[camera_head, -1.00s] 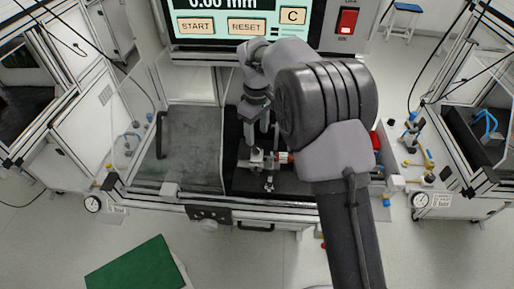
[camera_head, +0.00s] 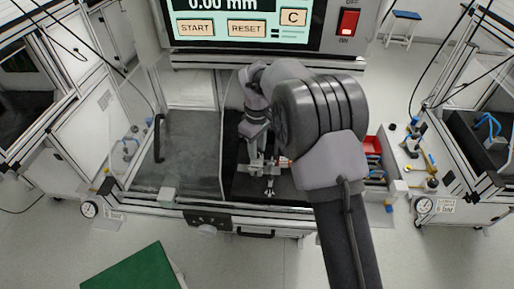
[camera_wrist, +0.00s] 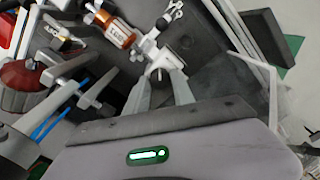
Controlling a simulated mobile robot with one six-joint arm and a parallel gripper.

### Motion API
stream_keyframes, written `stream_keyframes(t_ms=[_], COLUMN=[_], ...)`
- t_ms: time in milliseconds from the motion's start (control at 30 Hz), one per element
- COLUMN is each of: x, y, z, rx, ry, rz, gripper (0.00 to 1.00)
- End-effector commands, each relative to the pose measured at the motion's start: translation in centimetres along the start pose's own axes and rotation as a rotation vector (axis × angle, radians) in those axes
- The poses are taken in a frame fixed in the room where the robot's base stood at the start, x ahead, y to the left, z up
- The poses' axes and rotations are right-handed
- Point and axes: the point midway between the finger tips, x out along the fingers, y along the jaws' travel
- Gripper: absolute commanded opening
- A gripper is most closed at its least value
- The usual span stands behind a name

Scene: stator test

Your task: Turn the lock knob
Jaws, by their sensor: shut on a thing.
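The lock knob (camera_wrist: 159,74) is a small pale metal part between my fingertips in the wrist view, partly hidden by them. My gripper (camera_wrist: 161,82) is shut on it. It joins a metal clamp fixture (camera_wrist: 148,46) that holds a copper-coloured stator part (camera_wrist: 118,32) with a white label. In the head view my gripper (camera_head: 257,152) reaches down to the fixture (camera_head: 262,166) on the black bed of the test station. My wrist hides part of the stator there, and the knob is too small to make out.
A glass or plastic door with a black handle (camera_head: 160,137) stands left of the fixture. A screen with START and RESET buttons (camera_head: 246,28) and a red switch (camera_head: 348,21) is above. A green mat (camera_head: 135,270) lies on the floor.

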Motion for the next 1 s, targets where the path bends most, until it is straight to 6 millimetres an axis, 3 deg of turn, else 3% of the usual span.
stream_keyframes(t_ms=[367, 1000], x=[-0.16, -0.10], y=[0.00, 0.00], z=[-0.01, 0.00], rx=[0.123, 0.712], ry=[0.000, 0.000], rz=[0.000, 0.000], gripper=[0.00, 0.00])
